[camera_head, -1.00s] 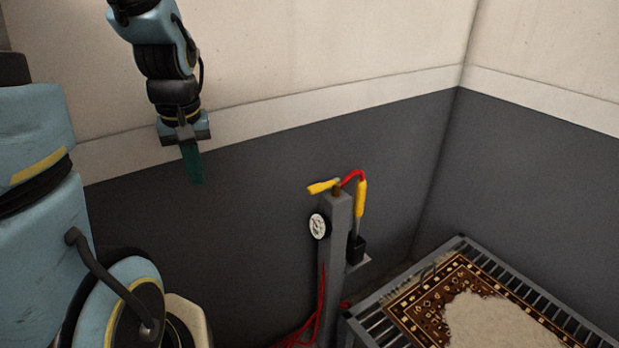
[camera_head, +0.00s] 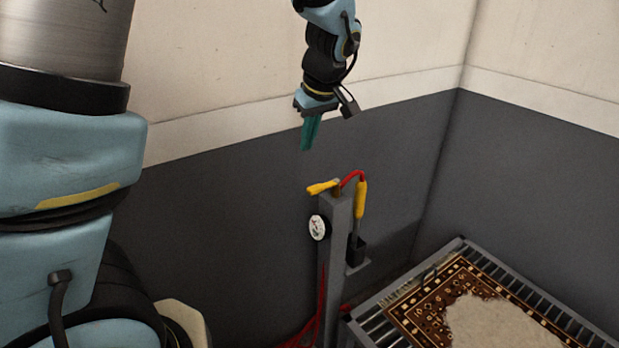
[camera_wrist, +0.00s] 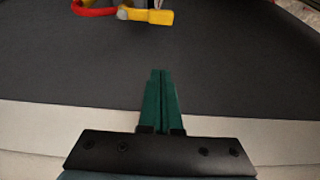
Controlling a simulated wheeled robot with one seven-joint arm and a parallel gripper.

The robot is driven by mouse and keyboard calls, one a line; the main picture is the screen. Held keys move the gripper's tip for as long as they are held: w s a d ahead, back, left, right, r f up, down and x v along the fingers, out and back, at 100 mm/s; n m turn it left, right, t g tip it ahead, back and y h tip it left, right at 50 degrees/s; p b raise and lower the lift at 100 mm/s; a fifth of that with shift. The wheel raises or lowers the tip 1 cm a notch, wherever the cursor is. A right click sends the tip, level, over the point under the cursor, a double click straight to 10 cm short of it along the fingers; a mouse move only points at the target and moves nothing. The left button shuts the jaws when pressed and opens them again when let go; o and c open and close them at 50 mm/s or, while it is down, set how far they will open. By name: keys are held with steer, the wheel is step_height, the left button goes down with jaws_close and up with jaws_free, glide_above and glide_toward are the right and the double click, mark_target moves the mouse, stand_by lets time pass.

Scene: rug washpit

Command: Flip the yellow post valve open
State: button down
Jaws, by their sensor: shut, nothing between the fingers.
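The yellow valve handle (camera_head: 321,188) sits on top of the grey post (camera_head: 337,245) and points to the left in the head view. In the wrist view the yellow handle (camera_wrist: 150,16) lies at the top edge, beyond my fingertips. My gripper (camera_head: 307,148) has green fingers pointing down. It hangs above and a little left of the handle, apart from it. In the wrist view its fingers (camera_wrist: 160,75) are together with nothing between them.
A red hose (camera_head: 352,175) runs from the post top to a yellow spray wand (camera_head: 360,200) in a dark holder. A round gauge (camera_head: 318,227) is on the post. A slatted rack (camera_head: 371,322) with a patterned rug (camera_head: 428,304) stands at right. Walls close in behind.

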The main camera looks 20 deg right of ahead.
mark_target(324, 186)
step_height(324, 186, down, 10)
steer(key=p, duration=0.3)
steer(key=shift+s+r, duration=0.25)
steer(key=shift+s, duration=0.1)
steer(key=shift+s, duration=0.1)
stand_by(0.5)
